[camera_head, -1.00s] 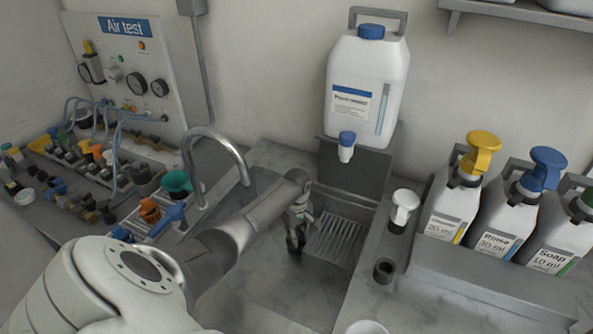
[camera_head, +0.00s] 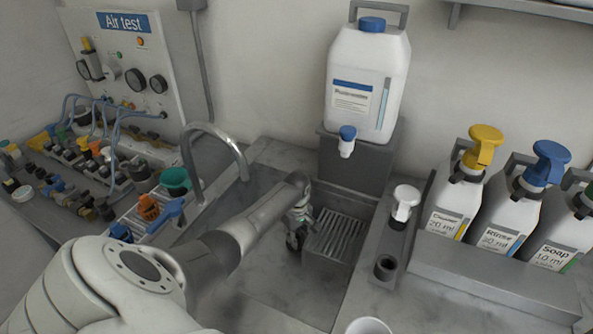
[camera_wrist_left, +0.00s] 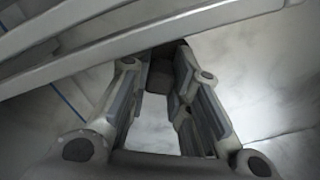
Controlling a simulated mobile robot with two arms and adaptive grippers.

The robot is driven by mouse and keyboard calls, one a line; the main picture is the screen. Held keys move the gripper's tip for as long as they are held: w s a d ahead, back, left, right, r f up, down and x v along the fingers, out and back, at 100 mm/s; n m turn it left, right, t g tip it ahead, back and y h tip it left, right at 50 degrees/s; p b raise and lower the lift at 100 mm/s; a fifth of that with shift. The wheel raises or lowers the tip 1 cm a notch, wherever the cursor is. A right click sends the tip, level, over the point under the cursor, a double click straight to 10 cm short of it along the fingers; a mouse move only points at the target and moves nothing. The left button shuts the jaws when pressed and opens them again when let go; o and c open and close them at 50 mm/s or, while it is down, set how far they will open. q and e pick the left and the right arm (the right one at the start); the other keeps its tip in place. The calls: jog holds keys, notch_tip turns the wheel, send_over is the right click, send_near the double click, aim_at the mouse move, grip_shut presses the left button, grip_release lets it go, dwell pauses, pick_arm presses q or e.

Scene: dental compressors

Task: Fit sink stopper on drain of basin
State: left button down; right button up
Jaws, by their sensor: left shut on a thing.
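My left gripper (camera_head: 296,238) points down low over the grey marbled basin (camera_head: 275,290), just left of a ribbed grey block. In the left wrist view its fingers (camera_wrist_left: 165,85) are shut on a small dark thing (camera_wrist_left: 161,74). This is probably the sink stopper, though its shape is mostly hidden between the fingers. Pale marbled surface shows below and beside the fingers. I cannot make out the drain in either view. My right gripper is not in view.
The ribbed block (camera_head: 338,233) stands close right of the gripper, below a white jug (camera_head: 365,85). A curved faucet (camera_head: 212,130) rises at the left. Pump bottles (camera_head: 505,215) and a cup (camera_head: 368,326) are to the right. Grey bars (camera_wrist_left: 130,35) cross the wrist view's top.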

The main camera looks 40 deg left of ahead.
pick_arm(q)
jog(key=shift+f, duration=0.25)
jog(key=c, duration=1.3)
grip_release()
jog(key=shift+o, duration=0.2)
notch_tip(320, 180, up, 12)
